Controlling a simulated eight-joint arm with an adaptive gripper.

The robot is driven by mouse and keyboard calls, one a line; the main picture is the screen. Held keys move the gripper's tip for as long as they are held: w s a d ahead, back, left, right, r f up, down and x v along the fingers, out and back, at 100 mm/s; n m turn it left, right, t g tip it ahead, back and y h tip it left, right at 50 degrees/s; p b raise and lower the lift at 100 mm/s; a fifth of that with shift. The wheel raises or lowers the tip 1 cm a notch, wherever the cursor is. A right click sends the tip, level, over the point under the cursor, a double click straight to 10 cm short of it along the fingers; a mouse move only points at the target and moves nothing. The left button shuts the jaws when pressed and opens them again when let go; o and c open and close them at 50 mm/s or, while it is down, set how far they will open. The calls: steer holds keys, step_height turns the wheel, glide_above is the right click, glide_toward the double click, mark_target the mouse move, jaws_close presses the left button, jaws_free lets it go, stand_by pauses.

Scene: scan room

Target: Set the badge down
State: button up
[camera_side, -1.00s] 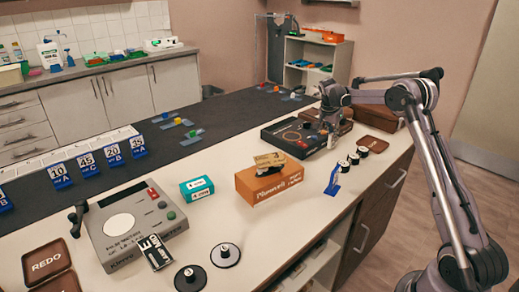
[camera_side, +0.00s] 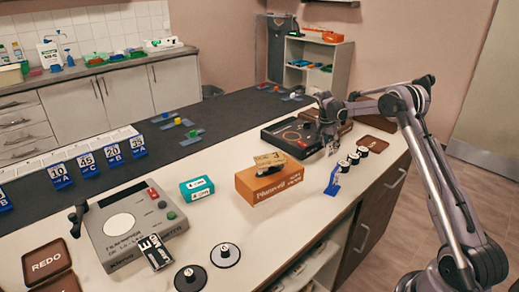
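My gripper (camera_side: 328,138) is low over the counter, at the right edge of the black device with a round dial (camera_side: 294,137). A small pale piece (camera_side: 331,149) shows at its fingertips, just above or on the counter. It may be the badge, but it is too small to identify. The fingers are small and dark, so I cannot tell whether they are shut on the piece.
A brown tray (camera_side: 379,146) lies behind right. Bare counter (camera_side: 300,222) shows near the front edge.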

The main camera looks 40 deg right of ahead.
steer(key=shift+r, duration=0.1)
steer(key=s+a+r+n+t, duration=0.2)
steer(key=a+r+n, duration=0.2)
steer(key=a+r, duration=1.2)
steer(key=s+a+r+n+t+y, duration=0.1)
steer(key=s+a+r+n+t, duration=0.15)
steer(key=s+a+n, duration=0.55)
steer(key=s+a+f+n+t+y, duration=0.1)
steer(key=s+a+f+n, duration=0.1)
steer(key=s+a, duration=0.4)
steer(key=s+a+f+n+t+y, duration=0.1)
steer(key=s+a+f+n+y, duration=0.1)
steer(key=s+a, duration=0.4)
steer(key=a+f+n, duration=0.1)
steer(key=a+n, duration=0.1)
steer(key=a, duration=0.2)
steer(key=shift+s+f+t, duration=0.3)
steer(key=shift+s+t, duration=0.05)
steer(key=shift+s, duration=0.05)
